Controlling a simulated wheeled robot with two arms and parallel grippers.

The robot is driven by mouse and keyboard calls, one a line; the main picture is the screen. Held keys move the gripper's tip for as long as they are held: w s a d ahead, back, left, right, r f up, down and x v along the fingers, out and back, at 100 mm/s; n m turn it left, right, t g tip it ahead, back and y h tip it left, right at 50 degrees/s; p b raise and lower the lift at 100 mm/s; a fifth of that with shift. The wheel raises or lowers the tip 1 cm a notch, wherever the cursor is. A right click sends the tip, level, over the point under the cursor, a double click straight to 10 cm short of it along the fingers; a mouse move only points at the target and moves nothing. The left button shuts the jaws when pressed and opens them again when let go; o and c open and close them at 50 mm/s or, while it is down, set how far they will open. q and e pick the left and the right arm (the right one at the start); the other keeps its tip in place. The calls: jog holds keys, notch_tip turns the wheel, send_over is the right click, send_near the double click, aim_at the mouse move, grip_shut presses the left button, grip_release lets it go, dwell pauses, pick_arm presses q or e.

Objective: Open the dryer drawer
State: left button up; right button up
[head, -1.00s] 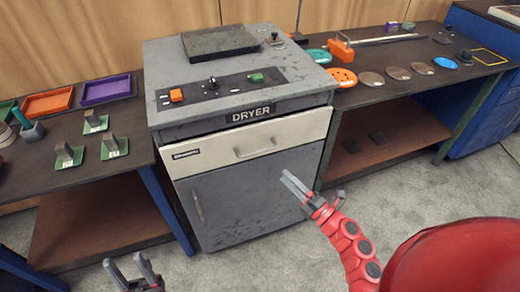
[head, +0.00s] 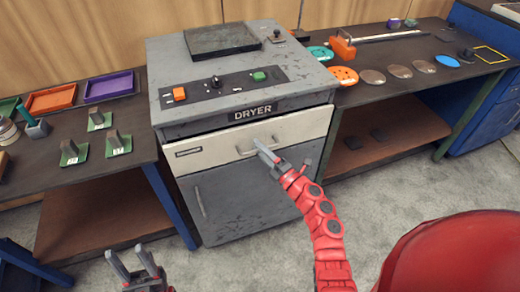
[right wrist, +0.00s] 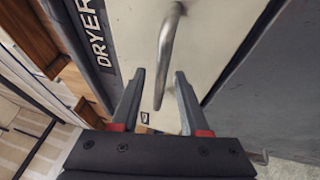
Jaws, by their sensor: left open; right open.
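The grey dryer (head: 240,105) stands in the middle of the head view, with a DRYER label above its cream drawer front (head: 215,150). The drawer looks shut. Its bar handle (head: 246,150) is at the middle of the front; in the right wrist view the handle (right wrist: 167,50) shows as a curved metal bar ahead of the fingers. My right gripper (head: 266,152) is open, close in front of the handle, with its fingertips either side of the handle's line in the right wrist view (right wrist: 160,80). I cannot tell whether it touches. My left gripper (head: 133,265) is open and empty, low at the left.
A left bench (head: 50,160) holds orange and purple trays and green-based blocks. A right bench (head: 440,75) holds several discs and an orange tool. A lower dryer door (head: 235,205) sits below the drawer. Grey floor is clear in front.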

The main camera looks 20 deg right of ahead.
grip_shut()
dwell(1.3)
